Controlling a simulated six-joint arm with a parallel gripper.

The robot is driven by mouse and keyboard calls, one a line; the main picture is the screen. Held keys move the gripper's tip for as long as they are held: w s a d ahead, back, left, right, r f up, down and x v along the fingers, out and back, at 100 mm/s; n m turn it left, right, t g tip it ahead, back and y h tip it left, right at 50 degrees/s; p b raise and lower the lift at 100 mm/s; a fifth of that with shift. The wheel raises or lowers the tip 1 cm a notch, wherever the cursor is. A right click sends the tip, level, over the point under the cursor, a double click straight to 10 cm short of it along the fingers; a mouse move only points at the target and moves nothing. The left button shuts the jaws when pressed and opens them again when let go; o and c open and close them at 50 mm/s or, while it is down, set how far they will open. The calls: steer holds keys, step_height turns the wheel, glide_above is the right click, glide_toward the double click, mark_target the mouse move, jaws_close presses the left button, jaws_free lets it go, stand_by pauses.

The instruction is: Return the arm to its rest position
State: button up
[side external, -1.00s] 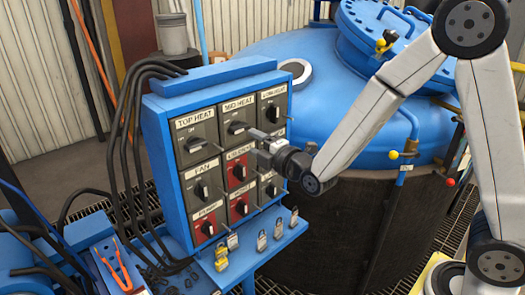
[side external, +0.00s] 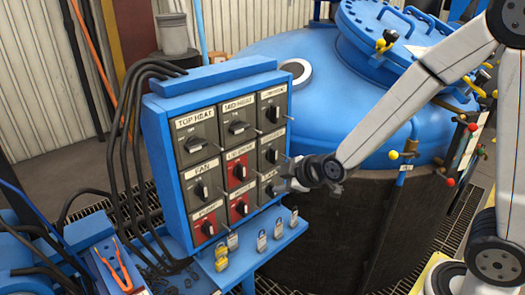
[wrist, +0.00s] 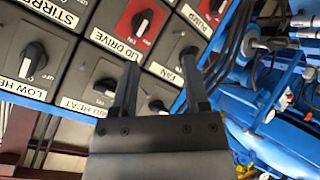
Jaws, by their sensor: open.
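My gripper (side external: 284,182) is in front of the lower right edge of the blue switch panel (side external: 216,75) in the side view. Its jaws are open and nothing shows between them. In the wrist view the two dark fingers of my gripper (wrist: 160,68) are spread apart, with the panel face behind them. The wrist view shows black knobs labelled FAN, MID HEAT and LOW HEAT, and the red LID DRIVE switch (wrist: 142,22). My gripper covers part of the right column of switches in the side view.
Black cables (side external: 125,110) run down the panel's left side. Orange-handled pliers (side external: 117,270) lie at lower left.

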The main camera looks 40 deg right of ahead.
steer(key=s+d+f+m+g, duration=0.1)
steer(key=s+f+m+g, duration=0.1)
steer(key=s+m+g, duration=0.2)
steer(key=s+d+f+m+g, duration=0.1)
steer(key=s+m+g, duration=0.3)
steer(key=s, duration=0.5)
steer(key=shift+s+d+f+m, duration=0.35)
steer(key=shift+f+m, duration=0.1)
steer(key=shift+m, duration=0.35)
steer(key=shift+w, duration=0.15)
